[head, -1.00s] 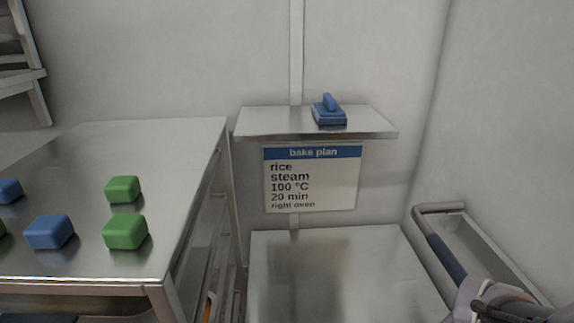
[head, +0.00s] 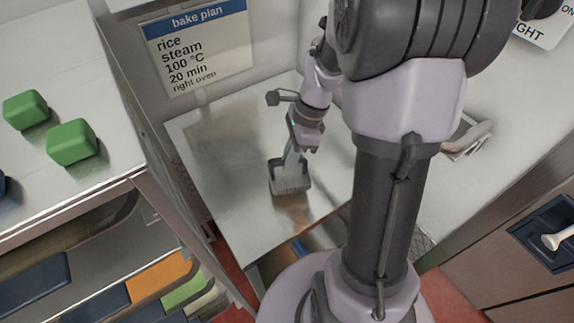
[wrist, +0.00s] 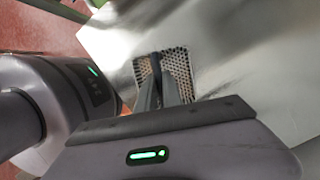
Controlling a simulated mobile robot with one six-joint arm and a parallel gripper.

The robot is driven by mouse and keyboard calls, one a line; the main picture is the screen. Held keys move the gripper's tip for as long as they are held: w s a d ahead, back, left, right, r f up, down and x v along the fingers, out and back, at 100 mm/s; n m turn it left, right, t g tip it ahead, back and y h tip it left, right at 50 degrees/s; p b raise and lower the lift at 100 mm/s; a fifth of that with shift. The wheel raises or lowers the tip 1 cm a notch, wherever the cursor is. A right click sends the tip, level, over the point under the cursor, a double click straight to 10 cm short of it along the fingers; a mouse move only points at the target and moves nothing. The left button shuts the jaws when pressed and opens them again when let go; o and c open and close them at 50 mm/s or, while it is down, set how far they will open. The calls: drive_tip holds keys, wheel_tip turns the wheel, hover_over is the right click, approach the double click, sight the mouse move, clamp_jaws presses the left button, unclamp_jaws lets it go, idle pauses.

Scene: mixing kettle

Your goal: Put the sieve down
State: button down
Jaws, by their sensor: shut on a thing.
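The sieve (head: 292,184) is a small square pan with a perforated base and a darker rim. My gripper (head: 294,156) is shut on it and holds it over the low steel table (head: 222,150). In the wrist view the sieve's perforated base (wrist: 181,68) shows beyond the fingertips of my gripper (wrist: 158,78), with bright steel behind it. I cannot tell whether the sieve touches the tabletop or hangs just above it. My fingers hide part of it.
A steel counter at left carries green blocks (head: 72,142), with coloured trays (head: 160,277) below. A bake plan sign (head: 200,45) hangs behind the table. A drawer front with a pale handle (head: 558,240) is at right. The table's left part is clear.

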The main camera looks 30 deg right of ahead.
sight(289, 176)
wheel_tip(289, 176, down, 3)
drive_tip(key=shift+f+b, duration=0.15)
drive_tip(key=shift+b, duration=0.6)
drive_tip(key=shift+a, duration=0.1)
drive_tip(key=shift+f, duration=0.15)
drive_tip(key=c, duration=1.5)
unclamp_jaws()
